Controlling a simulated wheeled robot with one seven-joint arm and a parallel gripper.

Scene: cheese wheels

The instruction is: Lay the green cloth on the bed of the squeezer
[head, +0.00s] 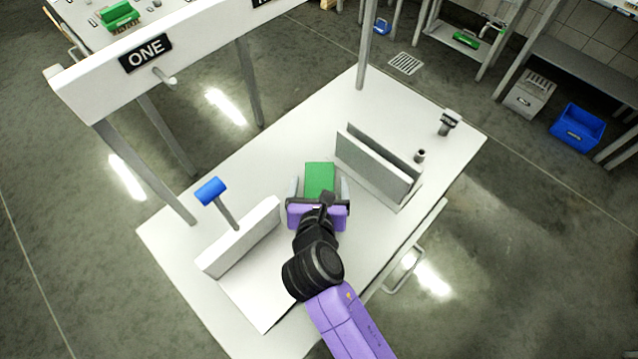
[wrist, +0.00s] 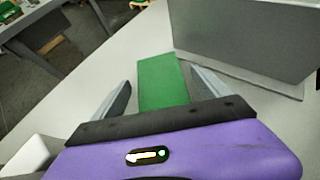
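The green cloth (head: 320,176) is a flat green rectangle, which also shows in the wrist view (wrist: 162,80). It appears to lie on the white surface between a white upright block (head: 240,238) on the left and grey upright plates (head: 372,172) on the right. These parts look like the squeezer, with its bed between them. My gripper (head: 319,184) is open, with one finger on each side of the cloth. In the wrist view the fingers (wrist: 160,78) stand apart with the cloth showing between them. I cannot tell whether they touch it. The cloth's near end is hidden.
A blue-topped handle (head: 211,190) stands by the white block. A small dark fitting (head: 448,122) sits at the table's right corner. A blue bin (head: 578,128) stands on the floor at right.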

